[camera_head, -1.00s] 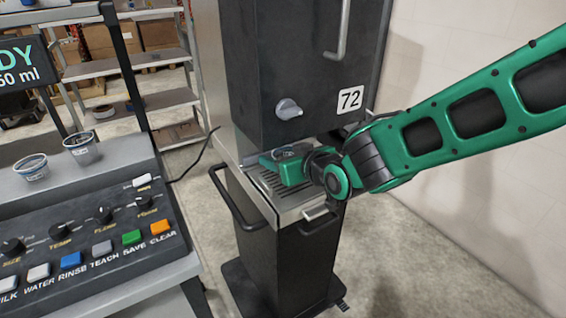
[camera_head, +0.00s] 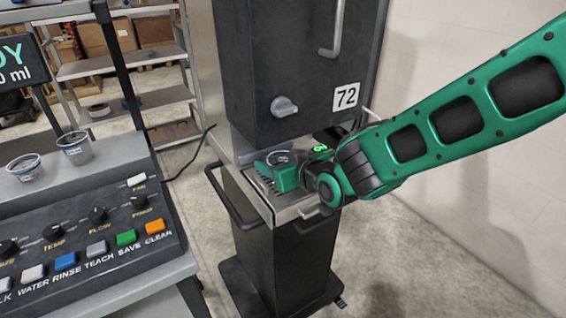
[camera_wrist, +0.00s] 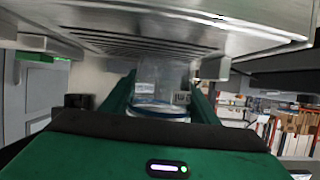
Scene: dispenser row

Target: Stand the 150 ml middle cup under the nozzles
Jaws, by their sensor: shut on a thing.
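My gripper (camera_head: 274,166) is shut on a clear cup (camera_head: 279,157) with a round rim, at the dispenser's drip tray (camera_head: 285,215) under the dark head. My fingers hide most of the cup's side in the head view. In the wrist view the cup (camera_wrist: 157,106) shows a blue band between my two green fingers. The slatted grate (camera_wrist: 150,48) appears just beyond it. I cannot tell whether the cup's base touches the grate. The nozzles are hidden beneath the dispenser head (camera_head: 290,70).
Two other cups stand on the left counter: a smaller one (camera_head: 75,150) and a wider one (camera_head: 24,168). A button panel (camera_head: 85,235) lies in front of them. A side handle (camera_head: 232,200) juts from the dispenser's pedestal. The floor to the right is clear.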

